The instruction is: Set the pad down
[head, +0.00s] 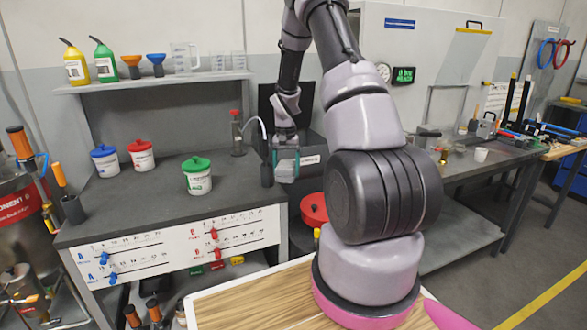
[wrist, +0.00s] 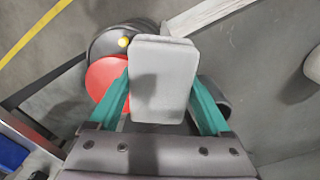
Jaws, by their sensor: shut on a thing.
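The pad (wrist: 162,85) is a light grey rounded block with a dark shadow across it, seen in the wrist view. My gripper (wrist: 160,76) is shut on it, with one teal finger along each side. In the head view my gripper (head: 284,158) hangs at the right end of the dark bench, its fingers pointing down. In the wrist view a red disc (wrist: 104,80) on a dark round body shows below and left of the pad, partly covered by the finger.
The dark bench (head: 140,205) carries a green-lidded tub (head: 197,176), a red-lidded tub (head: 141,155) and a blue-lidded tub (head: 105,161). A red-capped bottle (head: 237,135) stands near the gripper. The red disc (head: 314,208) also shows in the head view beside the bench. Bench surface between tubs and gripper is clear.

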